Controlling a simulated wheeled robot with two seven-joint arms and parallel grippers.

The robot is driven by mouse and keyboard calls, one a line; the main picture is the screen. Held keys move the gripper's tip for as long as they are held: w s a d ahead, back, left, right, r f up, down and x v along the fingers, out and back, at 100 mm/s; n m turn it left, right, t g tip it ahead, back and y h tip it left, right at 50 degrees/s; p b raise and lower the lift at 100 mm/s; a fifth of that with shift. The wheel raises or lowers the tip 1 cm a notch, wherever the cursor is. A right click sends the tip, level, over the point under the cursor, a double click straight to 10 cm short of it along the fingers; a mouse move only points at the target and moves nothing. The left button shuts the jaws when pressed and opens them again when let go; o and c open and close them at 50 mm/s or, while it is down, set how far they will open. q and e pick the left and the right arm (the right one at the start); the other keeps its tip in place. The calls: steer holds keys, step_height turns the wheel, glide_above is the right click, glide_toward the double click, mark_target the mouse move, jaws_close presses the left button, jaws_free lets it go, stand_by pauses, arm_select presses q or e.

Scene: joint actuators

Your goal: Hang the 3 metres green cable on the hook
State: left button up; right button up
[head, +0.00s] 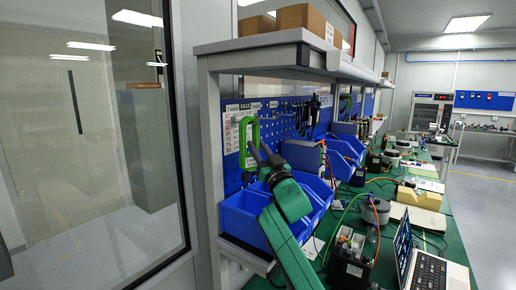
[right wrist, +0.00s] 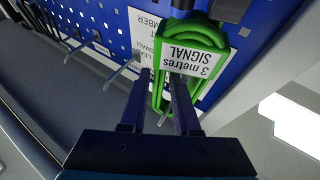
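The green cable (head: 249,135) is a looped bundle upright against the blue pegboard, with a white tag below. In the right wrist view the cable (right wrist: 195,38) appears upside down, and its tag (right wrist: 192,60) reads "3 metres SIGNAL". My right gripper (head: 262,152) is just right of the tag. In the wrist view its two fingers (right wrist: 163,75) are apart, with part of the green loop showing between them; I cannot tell whether they touch it. A metal hook prong (right wrist: 164,116) shows near the loop. My left gripper is not in view.
More metal hooks (right wrist: 122,72) stick out of the pegboard nearby. Blue bins (head: 243,217) stand below the cable, close to my right arm. A shelf (head: 262,40) with cardboard boxes overhangs. The green bench at right holds a laptop (head: 432,268) and several devices.

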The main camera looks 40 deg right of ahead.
steer(key=shift+o, duration=0.7)
steer(key=shift+s+f, duration=0.1)
steer(key=shift+s, duration=0.05)
steer(key=shift+s+f+b, duration=0.25)
steer(key=shift+b, duration=0.05)
steer(key=b+v, duration=0.5)
steer(key=v, duration=0.8)
steer(key=shift+s+b, duration=0.3)
steer(key=shift+s, duration=0.1)
